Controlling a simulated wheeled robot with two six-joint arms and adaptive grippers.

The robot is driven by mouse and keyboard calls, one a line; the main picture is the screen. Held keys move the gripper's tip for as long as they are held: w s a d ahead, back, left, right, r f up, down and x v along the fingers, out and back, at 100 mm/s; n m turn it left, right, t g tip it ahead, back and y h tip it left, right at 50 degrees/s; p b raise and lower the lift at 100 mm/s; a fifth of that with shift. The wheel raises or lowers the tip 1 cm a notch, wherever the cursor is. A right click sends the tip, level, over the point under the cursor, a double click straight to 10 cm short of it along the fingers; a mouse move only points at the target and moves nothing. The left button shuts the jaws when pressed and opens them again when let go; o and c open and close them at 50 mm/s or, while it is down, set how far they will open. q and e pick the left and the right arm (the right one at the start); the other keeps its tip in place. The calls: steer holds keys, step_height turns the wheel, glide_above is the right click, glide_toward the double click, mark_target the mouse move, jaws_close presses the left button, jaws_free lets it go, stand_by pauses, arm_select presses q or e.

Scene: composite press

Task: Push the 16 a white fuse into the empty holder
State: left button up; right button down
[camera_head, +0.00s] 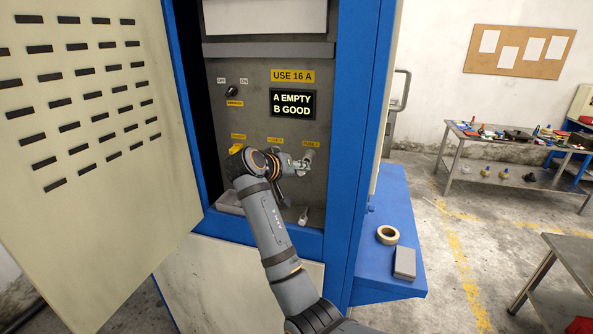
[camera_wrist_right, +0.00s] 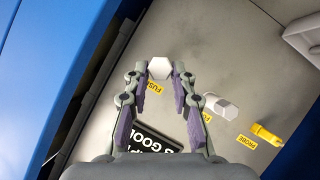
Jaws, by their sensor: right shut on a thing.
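My right gripper (camera_head: 301,166) reaches into the open cabinet, at the rightmost yellow fuse label on the grey panel. In the right wrist view its fingers (camera_wrist_right: 166,76) are shut on a white faceted piece, the white fuse (camera_wrist_right: 160,67), held at the fingertips. The fuse is at the holder position beside a fuse label (camera_wrist_right: 153,88); the holder is hidden behind it, and I cannot tell how deep the fuse sits. A second white block (camera_wrist_right: 221,106) sits at the neighbouring fuse label. The display (camera_head: 292,103) reads "A EMPTY, B GOOD". My left gripper is not in view.
A yellow sign (camera_head: 293,76) reads "USE 16 A". A yellow probe (camera_wrist_right: 267,135) is on the panel. A small pale piece (camera_head: 303,216) is on the cabinet's lower ledge. The slotted door (camera_head: 90,190) stands open at left. A blue side shelf (camera_head: 375,270) holds a tape roll (camera_head: 387,235).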

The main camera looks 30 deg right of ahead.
steer(key=shift+w+d+p, duration=0.35)
steer(key=shift+w+d, duration=0.95)
steer(key=shift+d, duration=0.2)
stand_by(0.9)
steer(key=c, duration=1)
jaws_free()
steer(key=v, duration=1.2)
steer(key=shift+r, duration=0.1)
steer(key=shift+d, duration=0.1)
